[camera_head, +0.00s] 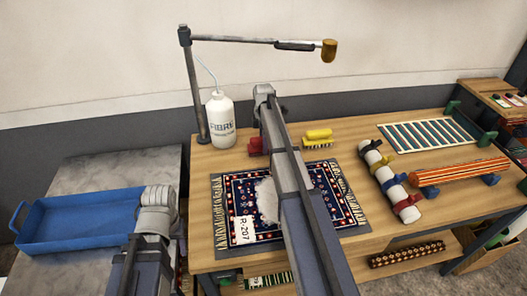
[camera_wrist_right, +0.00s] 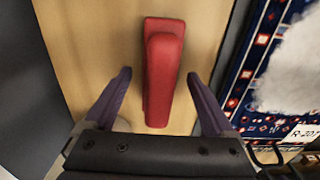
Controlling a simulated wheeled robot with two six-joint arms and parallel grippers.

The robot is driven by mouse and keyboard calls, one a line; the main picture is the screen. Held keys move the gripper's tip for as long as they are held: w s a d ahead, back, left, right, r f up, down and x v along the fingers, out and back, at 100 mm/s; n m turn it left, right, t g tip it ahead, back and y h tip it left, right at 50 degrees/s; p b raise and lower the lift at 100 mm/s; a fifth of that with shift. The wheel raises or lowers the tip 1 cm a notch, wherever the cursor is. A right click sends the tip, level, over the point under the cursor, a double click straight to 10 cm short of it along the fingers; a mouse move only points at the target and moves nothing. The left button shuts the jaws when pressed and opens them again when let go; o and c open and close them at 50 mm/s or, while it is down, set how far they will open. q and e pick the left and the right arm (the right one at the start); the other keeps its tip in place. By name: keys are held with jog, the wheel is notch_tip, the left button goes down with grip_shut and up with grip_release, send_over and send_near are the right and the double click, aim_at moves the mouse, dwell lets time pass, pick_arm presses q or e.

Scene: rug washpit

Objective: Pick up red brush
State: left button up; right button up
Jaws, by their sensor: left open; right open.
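In the right wrist view the red brush (camera_wrist_right: 163,75) lies lengthwise between the fingers of my right gripper (camera_wrist_right: 159,76). These fingers are open, one on each side of the brush, with a visible gap on both sides. My left gripper (camera_head: 158,197) is at the left, by the blue tray, away from the brush; its fingers are hard to make out.
A white bottle (camera_head: 220,120) and a lamp post (camera_head: 194,90) stand left of the brush. A yellow brush (camera_head: 318,138) lies to its right. The patterned rug (camera_head: 235,190) with white foam lies in front. A blue tray (camera_head: 80,222) sits on the grey surface at left.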

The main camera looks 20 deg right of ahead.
notch_tip(320, 180, down, 2)
jog(key=shift+f+b, duration=0.1)
jog(key=shift+b, duration=0.5)
grip_shut()
